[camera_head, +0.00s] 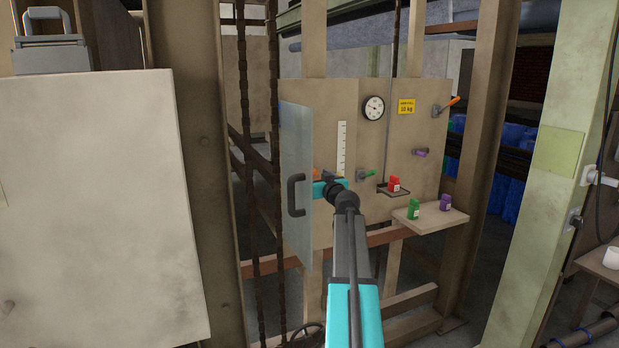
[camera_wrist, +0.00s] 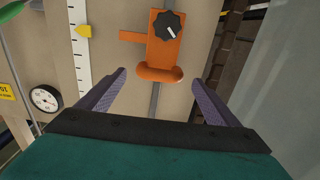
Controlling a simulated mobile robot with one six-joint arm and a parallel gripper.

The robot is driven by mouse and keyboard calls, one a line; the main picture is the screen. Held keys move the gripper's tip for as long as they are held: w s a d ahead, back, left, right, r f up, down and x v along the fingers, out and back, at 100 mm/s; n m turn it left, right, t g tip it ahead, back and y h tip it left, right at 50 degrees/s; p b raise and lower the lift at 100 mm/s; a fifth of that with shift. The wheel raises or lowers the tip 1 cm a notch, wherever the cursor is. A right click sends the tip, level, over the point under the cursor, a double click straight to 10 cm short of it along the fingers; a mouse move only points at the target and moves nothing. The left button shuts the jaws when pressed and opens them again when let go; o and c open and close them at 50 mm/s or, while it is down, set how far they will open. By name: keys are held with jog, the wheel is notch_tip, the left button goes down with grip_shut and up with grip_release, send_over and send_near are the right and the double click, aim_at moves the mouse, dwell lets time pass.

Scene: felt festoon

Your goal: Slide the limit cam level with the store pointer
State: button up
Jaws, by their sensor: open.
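The orange limit cam (camera_wrist: 164,52) sits on a grey vertical rail (camera_wrist: 155,98) in the wrist view. It carries a black knob with a white mark (camera_wrist: 169,26), and its side arm (camera_wrist: 131,36) points left towards the white scale (camera_wrist: 83,60). A yellow pointer (camera_wrist: 84,31), probably the store pointer, is on that scale; the cam's arm appears roughly level with it, slightly lower in the picture. My gripper (camera_wrist: 160,77) is open, its fingers apart on either side of the cam's rounded lower end. In the head view, my gripper (camera_head: 326,186) hides most of the cam.
A clear hinged door (camera_head: 297,130) with a dark handle (camera_head: 295,195) stands open left of my gripper. The board holds a round gauge (camera_head: 374,108), a green lever (camera_head: 367,175) and an orange-handled lever (camera_head: 446,106).

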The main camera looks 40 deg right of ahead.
jog(key=b+v, duration=0.2)
jog(key=v, duration=0.8)
jog(key=shift+f, duration=0.15)
dwell(0.5)
